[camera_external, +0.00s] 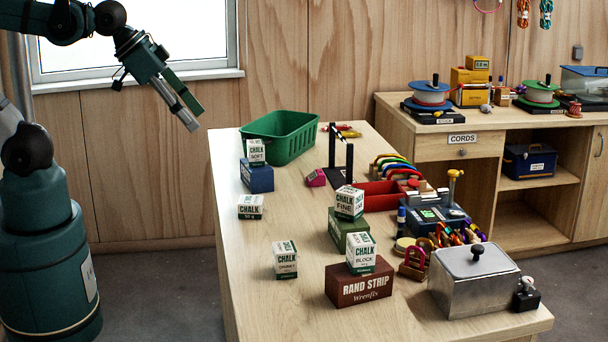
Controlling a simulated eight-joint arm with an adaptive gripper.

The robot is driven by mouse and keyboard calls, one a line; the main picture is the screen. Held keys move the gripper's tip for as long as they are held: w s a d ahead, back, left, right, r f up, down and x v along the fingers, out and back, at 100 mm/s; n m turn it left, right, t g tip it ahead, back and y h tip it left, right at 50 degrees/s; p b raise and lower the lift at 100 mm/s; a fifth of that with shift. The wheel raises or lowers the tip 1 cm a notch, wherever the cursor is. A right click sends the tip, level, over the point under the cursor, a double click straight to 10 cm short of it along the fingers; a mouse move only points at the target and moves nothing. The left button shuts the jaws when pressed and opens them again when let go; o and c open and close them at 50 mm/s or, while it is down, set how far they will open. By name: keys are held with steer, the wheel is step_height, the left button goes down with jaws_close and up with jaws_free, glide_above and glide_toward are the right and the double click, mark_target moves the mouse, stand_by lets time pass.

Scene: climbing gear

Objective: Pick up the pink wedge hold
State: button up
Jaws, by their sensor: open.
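A small pink wedge-shaped block (316,178) with a pale mark on its face lies on the wooden table. It sits in front of the green bin and just left of the foot of a black upright frame. My gripper (197,118) is open and empty. It hangs in the air at the upper left, in front of the wall near the window, well away from the pink wedge and pointing down to the right.
The green bin (279,136) stands at the table's back. The black frame (340,165) rises close beside the wedge. Chalk boxes on a blue block (257,177), a green block (346,233) and a brown box (358,284) stand nearer. Bare tabletop lies left of the wedge.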

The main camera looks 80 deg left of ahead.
steer(key=g+p, duration=0.1)
steer(key=g, duration=0.6)
glide_above(320, 172)
steer(key=f, duration=2.1)
steer(key=shift+d+f, duration=0.2)
steer(key=shift+f, duration=0.15)
steer(key=shift+a+f, duration=0.15)
steer(key=shift+f, duration=0.15)
steer(key=shift+f, duration=1.25)
steer(key=shift+f, duration=0.15)
